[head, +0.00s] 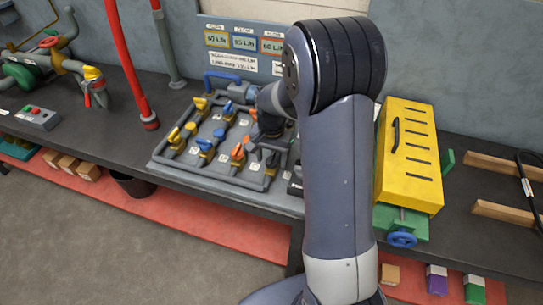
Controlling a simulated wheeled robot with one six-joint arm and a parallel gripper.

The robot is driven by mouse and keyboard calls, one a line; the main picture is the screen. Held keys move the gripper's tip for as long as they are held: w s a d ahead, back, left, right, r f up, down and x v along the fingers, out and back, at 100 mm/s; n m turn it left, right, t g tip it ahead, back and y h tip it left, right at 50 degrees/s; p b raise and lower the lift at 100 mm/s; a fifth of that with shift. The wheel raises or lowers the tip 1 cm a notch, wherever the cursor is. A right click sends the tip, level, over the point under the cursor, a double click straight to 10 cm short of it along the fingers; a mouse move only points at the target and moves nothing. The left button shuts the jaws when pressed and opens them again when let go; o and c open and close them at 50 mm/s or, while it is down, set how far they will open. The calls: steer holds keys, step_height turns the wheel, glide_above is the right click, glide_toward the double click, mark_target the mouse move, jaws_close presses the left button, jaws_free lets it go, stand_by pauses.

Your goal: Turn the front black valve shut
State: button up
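A grey valve board (215,179) lies on the dark bench, carrying pipes with yellow, blue and orange valve handles. At its right end, a dark valve handle (272,160) shows just below my gripper; it looks like the front black valve, but my arm covers part of that area. My gripper (266,134) points down over the right part of the board, close above or at the dark valves. Its fingers are too small and dark to tell apart, and I cannot tell whether they touch a handle.
A yellow slotted box (408,155) with a blue handwheel (402,239) stands right of my arm. A red pipe (127,60) rises at the left, near a grey button box (38,117). Labels (240,45) hang behind the board. Bare bench (100,140) lies left of it.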

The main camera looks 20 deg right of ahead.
steer(key=c, duration=0.9)
steer(key=m+b, duration=0.1)
steer(key=m, duration=0.3)
steer(key=shift+m, duration=0.4)
steer(key=m, duration=0.4)
steer(key=shift+m, duration=0.3)
steer(key=m+b, duration=0.1)
steer(key=m, duration=0.3)
steer(key=shift+m, duration=2.2)
